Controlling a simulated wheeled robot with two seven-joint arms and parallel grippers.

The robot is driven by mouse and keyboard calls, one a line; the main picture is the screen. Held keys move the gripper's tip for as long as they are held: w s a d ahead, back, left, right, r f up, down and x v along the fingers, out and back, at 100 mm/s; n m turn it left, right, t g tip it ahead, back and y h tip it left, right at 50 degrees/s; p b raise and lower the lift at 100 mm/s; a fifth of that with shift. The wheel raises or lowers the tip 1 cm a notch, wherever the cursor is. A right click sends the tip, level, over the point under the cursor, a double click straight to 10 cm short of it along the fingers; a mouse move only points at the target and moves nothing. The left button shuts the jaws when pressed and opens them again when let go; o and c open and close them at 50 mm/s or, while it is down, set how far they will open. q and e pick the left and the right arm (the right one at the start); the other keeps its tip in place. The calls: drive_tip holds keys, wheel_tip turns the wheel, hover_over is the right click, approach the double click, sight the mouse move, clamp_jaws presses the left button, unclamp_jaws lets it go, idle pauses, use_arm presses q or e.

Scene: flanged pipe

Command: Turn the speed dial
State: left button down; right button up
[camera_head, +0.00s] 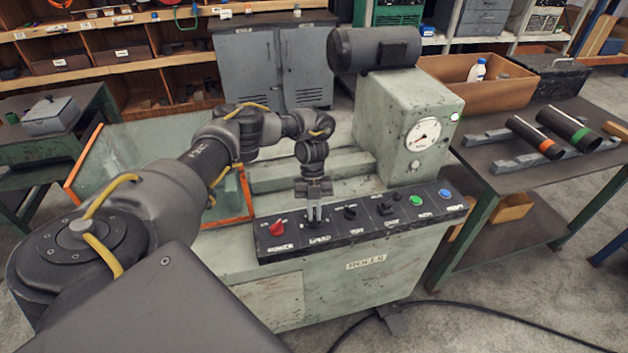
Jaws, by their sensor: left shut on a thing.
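The control panel (285,246) is a black sloped strip along the front of the pale green machine. It carries a red knob (277,228) at left, small black knobs (350,212) in the middle, then a green button (416,200) and a blue button (445,193). My left gripper (314,216) points down at the panel, just right of the red knob. Its fingers are shut on a dark knob there, mostly hidden by the fingers. The labels are too small to read, so I cannot tell which control is the speed dial. My right gripper is not in view.
A round white gauge (422,134) is on the machine's upright housing (405,110), under a dark motor (372,48). A clear guard with an orange frame (115,150) stands at left. A side table (540,165) holds pipes. A cable (470,309) lies on the floor.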

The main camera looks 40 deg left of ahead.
use_arm(q)
drive_tip(key=shift+d+m+g+y+b, duration=0.1)
drive_tip(key=shift+m+g+y+b, duration=0.45)
drive_tip(key=shift+m, duration=1.35)
drive_tip(key=c, duration=1.5)
unclamp_jaws()
drive_tip(key=b+v, duration=0.1)
drive_tip(key=v, duration=0.9)
drive_tip(key=shift+w+d+r+b, duration=0.1)
drive_tip(key=shift+r+b, duration=0.25)
drive_tip(key=shift+r, duration=0.1)
